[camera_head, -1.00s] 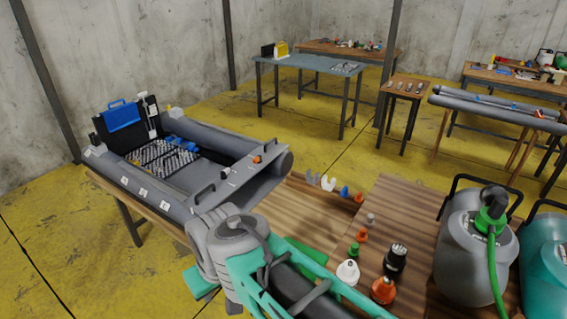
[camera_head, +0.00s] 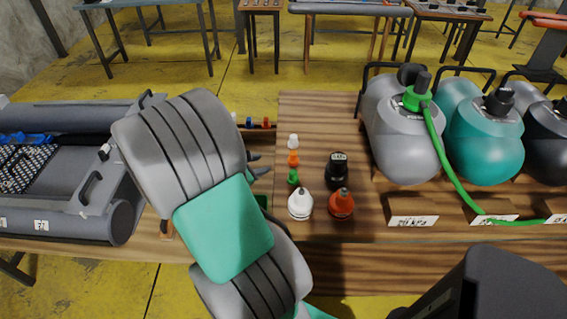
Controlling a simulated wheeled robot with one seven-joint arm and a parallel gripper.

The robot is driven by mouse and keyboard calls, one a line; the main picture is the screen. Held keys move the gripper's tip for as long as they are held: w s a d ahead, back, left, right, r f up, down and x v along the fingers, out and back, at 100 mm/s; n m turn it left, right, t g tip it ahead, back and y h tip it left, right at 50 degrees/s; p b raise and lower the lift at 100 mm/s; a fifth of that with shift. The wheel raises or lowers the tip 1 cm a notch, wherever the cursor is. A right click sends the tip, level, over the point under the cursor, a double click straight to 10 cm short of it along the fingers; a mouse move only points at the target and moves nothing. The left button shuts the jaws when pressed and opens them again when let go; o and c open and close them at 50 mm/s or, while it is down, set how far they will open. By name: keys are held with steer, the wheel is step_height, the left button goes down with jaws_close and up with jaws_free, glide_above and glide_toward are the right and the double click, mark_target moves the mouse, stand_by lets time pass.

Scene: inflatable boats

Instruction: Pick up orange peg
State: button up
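A small orange peg (camera_head: 293,158) stands on the wooden table in a short column, between a white peg (camera_head: 293,141) behind it and a green peg (camera_head: 293,176) in front. Another small orange piece (camera_head: 266,122) is in the row farther back, beside a blue one. My gripper (camera_head: 257,165) is mostly hidden behind my own arm. Only dark tips show, left of the orange peg and apart from it in the picture. Whether they are open or shut cannot be made out.
A white bottle (camera_head: 300,204), an orange bottle (camera_head: 341,204) and a black one (camera_head: 337,170) stand close to the pegs. Large grey (camera_head: 400,140) and teal (camera_head: 485,140) tanks stand to the right. A grey inflatable boat (camera_head: 75,215) lies at left. Bare tabletop lies behind the pegs.

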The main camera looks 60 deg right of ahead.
mark_target(291, 156)
steer(key=s+d+n, duration=0.1)
steer(key=s+d+n+g+h, duration=0.1)
steer(key=d, duration=0.1)
steer(key=s+d+f+n+h, duration=0.1)
steer(key=s+d+n, duration=0.1)
steer(key=shift+s+d+f+b, duration=0.1)
steer(key=shift+d+b, duration=0.1)
steer(key=shift+b, duration=0.2)
steer(key=x, duration=0.7)
steer(key=shift+s, duration=0.2)
steer(key=shift+a, duration=0.1)
jaws_close()
